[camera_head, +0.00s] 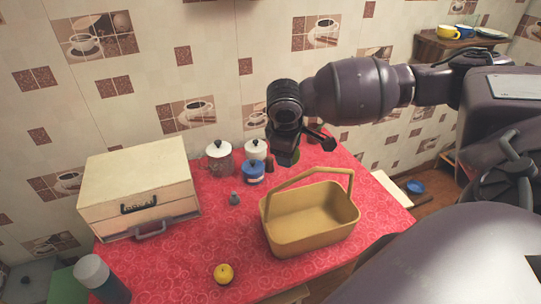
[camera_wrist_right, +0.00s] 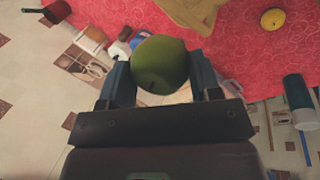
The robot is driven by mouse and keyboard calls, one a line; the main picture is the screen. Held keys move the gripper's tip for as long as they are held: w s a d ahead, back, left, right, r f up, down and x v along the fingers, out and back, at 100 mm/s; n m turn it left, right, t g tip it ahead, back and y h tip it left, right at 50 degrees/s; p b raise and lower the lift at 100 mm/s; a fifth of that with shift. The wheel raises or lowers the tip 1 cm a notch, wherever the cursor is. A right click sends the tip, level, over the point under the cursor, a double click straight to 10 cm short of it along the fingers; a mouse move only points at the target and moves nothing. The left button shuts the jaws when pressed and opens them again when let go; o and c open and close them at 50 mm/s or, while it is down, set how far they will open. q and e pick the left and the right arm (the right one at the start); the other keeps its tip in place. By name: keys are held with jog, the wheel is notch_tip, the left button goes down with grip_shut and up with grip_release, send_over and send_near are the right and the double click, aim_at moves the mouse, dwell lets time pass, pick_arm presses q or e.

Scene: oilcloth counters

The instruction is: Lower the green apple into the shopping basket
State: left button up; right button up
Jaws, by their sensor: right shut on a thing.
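My right gripper (camera_head: 286,152) comes in from the right and hangs above the back of the counter, behind the basket's raised handle. It is shut on the green apple (camera_wrist_right: 161,64), which sits between both fingers in the right wrist view. In the head view the apple (camera_head: 291,155) is mostly hidden behind the gripper. The yellow-tan shopping basket (camera_head: 310,238) stands upright on the red cloth, its handle up, and its visible inside looks empty. Part of the basket also shows at the top of the wrist view (camera_wrist_right: 190,12). My left gripper is not in view.
A yellow fruit (camera_head: 223,274) lies at the front of the red counter (camera_head: 190,255). White-lidded jars (camera_head: 219,158), a blue tin (camera_head: 254,173) and a small grey item (camera_head: 234,198) stand left of the basket. A cream case (camera_head: 140,185) fills the left; a dark white-topped cylinder (camera_head: 103,279) stands front left.

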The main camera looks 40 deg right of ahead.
jog(key=s+d, duration=0.1)
jog(key=d, duration=0.1)
jog(key=s+d, duration=0.1)
jog(key=d, duration=0.1)
jog(key=s+d, duration=0.1)
jog(key=d, duration=0.2)
jog(key=shift+s+r, duration=0.2)
jog(key=shift+r, duration=0.1)
jog(key=shift+f, duration=0.1)
dwell(0.4)
